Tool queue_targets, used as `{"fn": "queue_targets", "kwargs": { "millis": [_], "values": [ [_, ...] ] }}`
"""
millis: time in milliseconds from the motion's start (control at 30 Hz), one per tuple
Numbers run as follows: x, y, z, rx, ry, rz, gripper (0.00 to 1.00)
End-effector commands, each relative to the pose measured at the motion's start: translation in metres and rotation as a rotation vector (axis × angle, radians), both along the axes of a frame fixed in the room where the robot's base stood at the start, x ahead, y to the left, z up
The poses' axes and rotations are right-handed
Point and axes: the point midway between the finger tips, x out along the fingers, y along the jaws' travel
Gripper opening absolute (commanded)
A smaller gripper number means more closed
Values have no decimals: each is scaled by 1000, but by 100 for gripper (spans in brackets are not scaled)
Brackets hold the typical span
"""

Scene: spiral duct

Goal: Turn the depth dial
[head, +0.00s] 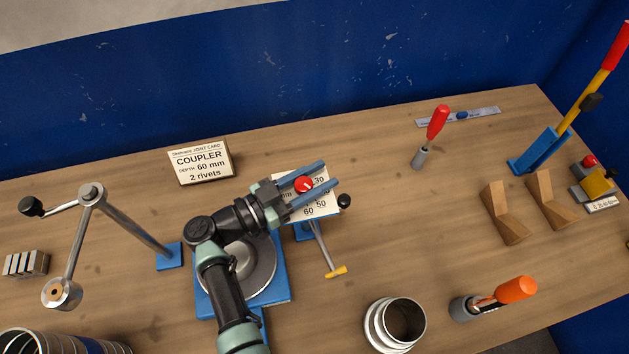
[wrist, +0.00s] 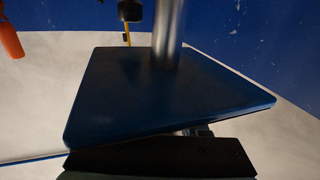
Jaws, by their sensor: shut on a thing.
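The depth dial is a white plate (head: 322,207) with printed numbers, 30, 50 and 60 among them, and a red knob (head: 304,184). It stands on a blue machine. My gripper (head: 328,175) reaches over the plate, with its two blue fingers on either side of the red knob, shut on it. The fingers cover part of the scale, and I cannot read the knob's setting. In the wrist view a dark blue slab (wrist: 160,95) and a metal post (wrist: 168,30) fill the middle; the knob is not visible there.
A joint card (head: 201,162) behind the machine reads COUPLER, depth 60 mm, 2 rivets. A yellow-ended lever (head: 336,271) and a black ball (head: 344,200) are close to the gripper. Metal rings (head: 397,322) stand at the front. A crank stand (head: 130,225) is at left.

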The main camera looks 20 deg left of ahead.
Motion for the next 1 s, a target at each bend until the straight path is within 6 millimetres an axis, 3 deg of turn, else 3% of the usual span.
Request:
{"fn": "queue_targets", "kwargs": {
  "millis": [33, 533, 1000],
  "values": [
    [0, 2, -7, 3, -2, -39, 0],
    [-11, -7, -6, 1, 1, -465, 0],
    [-15, -11, -1, -1, 0, -629, 0]
  ]
}}
